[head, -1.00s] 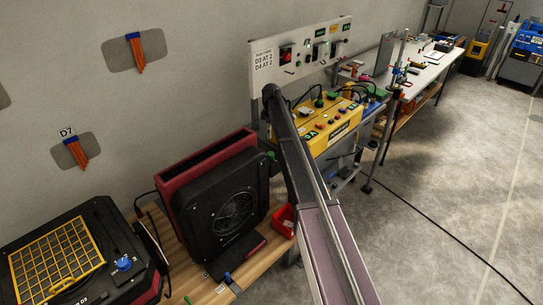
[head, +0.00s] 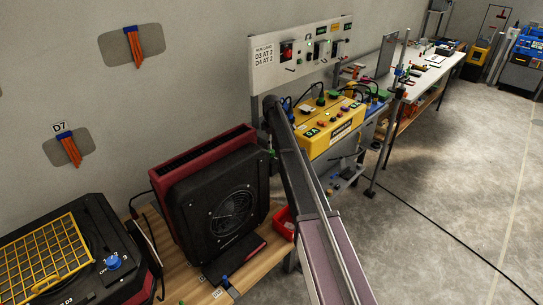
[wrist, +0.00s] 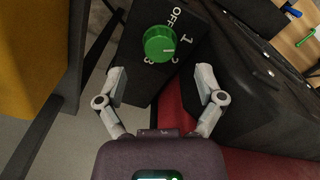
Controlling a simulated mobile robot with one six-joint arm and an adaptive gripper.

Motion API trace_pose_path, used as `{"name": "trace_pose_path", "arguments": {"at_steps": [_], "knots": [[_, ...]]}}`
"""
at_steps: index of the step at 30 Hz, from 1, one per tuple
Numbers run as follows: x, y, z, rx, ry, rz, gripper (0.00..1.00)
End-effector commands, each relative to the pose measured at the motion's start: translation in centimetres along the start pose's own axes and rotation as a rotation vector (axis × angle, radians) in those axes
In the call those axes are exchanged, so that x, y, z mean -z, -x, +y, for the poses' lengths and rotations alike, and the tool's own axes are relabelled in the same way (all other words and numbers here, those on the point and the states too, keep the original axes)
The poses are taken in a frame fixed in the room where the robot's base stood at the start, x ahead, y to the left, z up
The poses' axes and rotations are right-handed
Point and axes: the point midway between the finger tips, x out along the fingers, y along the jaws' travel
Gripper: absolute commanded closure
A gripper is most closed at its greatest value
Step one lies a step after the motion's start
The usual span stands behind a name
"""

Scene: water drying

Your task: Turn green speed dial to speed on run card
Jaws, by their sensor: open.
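The green speed dial (wrist: 160,43) shows in the wrist view on a black panel, with OFF, 1, 2 and 3 printed around it. A pale mark lies on its right part; I cannot tell which number it points at. My gripper (wrist: 161,76) is open and empty, with its fingers spread on either side below the dial in the picture, not visibly touching it. In the head view my arm hides the gripper. The run card (head: 264,54) on the wall panel reads D3 AT 2 and D4 AT 2.
A black-and-red fan (head: 228,210) stands on a wooden bench. Another fan with a yellow grille (head: 40,258) and a blue dial (head: 113,262) is at lower left. A red bin (head: 284,224) sits beside my arm. A yellow control box (head: 330,127) is behind it.

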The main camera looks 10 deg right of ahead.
Motion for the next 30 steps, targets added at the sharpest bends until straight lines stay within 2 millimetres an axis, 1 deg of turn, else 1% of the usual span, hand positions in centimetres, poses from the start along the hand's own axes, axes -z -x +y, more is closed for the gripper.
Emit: {"name": "trace_pose_path", "arguments": {"at_steps": [1,15,22,30], "knots": [[0.0,-0.8,0.0,0.0,0.0,0.0,0.13],[-0.1,-4.2,0.0,0.0,-0.001,0.0,0.13],[-0.1,-4.9,0.0,0.0,-0.001,0.0,0.13],[-0.1,-4.9,0.1,0.0,-0.001,0.0,0.13]]}}
